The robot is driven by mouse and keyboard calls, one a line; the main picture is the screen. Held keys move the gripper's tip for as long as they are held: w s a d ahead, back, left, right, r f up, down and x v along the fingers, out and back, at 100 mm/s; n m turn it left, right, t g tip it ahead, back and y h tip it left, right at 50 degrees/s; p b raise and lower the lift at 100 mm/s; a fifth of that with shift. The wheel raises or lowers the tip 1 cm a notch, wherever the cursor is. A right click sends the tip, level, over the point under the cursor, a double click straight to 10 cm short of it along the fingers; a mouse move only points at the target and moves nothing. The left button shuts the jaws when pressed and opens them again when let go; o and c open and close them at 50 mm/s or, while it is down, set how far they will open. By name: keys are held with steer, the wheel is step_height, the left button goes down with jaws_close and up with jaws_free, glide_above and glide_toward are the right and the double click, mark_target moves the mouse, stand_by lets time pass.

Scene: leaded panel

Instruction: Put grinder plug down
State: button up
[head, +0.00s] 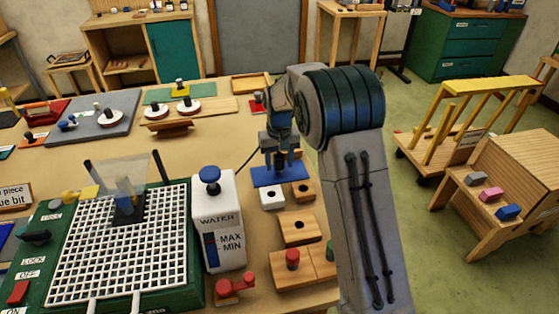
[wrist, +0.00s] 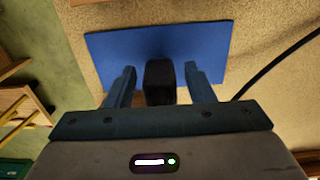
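The grinder plug (wrist: 160,82) is a small black block in the wrist view, standing against the blue mat (wrist: 105,50). My gripper (wrist: 160,78) has its two fingers on either side of the plug, with a narrow gap showing on each side, so it looks open around it. In the head view my gripper (head: 280,158) is low over the blue mat (head: 280,176), right of the water tank. The plug is hidden there by the gripper. A black cord (wrist: 275,62) runs toward the gripper; its joint with the plug is hidden.
The white water tank (head: 218,225) with a blue knob stands close left of the gripper. Wooden blocks with holes (head: 300,229) lie in front of the mat. The grinder's white grid (head: 125,245) fills the lower left. A trolley (head: 470,125) stands off to the right.

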mark_target(279, 156)
steer(key=shift+r, duration=0.1)
step_height(279, 156, up, 12)
steer(key=s+d+r+m+t, duration=0.1)
steer(key=s+d+r, duration=0.1)
steer(key=s+d, duration=0.35)
steer(key=s+d+r, duration=0.3)
steer(key=s, duration=0.6)
steer(key=s+d+f+t, duration=0.1)
steer(key=s+d+f, duration=0.1)
steer(key=s, duration=0.6)
steer(key=s+d+f+m+t, duration=0.1)
steer(key=s+d+f, duration=0.1)
steer(key=s, duration=0.7)
steer(key=shift+s+d+f, duration=0.2)
steer(key=shift+d+f, duration=0.05)
steer(key=shift+f, duration=0.45)
